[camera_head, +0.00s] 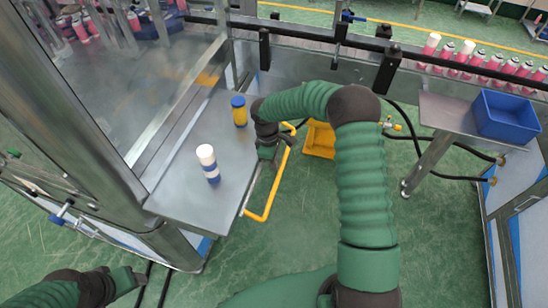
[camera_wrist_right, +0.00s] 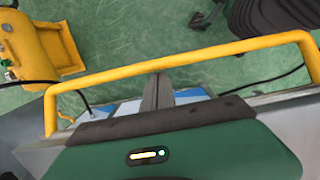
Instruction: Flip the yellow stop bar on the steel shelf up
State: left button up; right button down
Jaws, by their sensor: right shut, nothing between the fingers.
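The yellow stop bar (camera_head: 279,177) is a U-shaped tube along the right edge of the steel shelf (camera_head: 178,190). It sticks out sideways over the green floor, not upright. My right gripper (camera_head: 268,153) is at the shelf's right edge, close to the bar's far part. In the right wrist view the bar (camera_wrist_right: 200,53) crosses just ahead of the shut, empty fingers (camera_wrist_right: 158,88); I cannot tell whether they touch it. My left gripper (camera_head: 136,281) is at the lower left, away from the shelf; its finger opening is unclear.
A white-and-blue can (camera_head: 208,163) and a yellow can with a blue cap (camera_head: 239,111) stand on the shelf. A yellow box-like object (camera_head: 320,140) is beyond the bar. A blue bin (camera_head: 505,117) sits on a side table at right. Black hoses cross the floor.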

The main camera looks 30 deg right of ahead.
jog(key=shift+d+r+g, duration=0.1)
jog(key=shift+d+g, duration=0.1)
jog(key=shift+g, duration=0.1)
dwell(0.4)
jog(key=shift+a+r+h, duration=0.15)
jog(key=shift+h, duration=0.25)
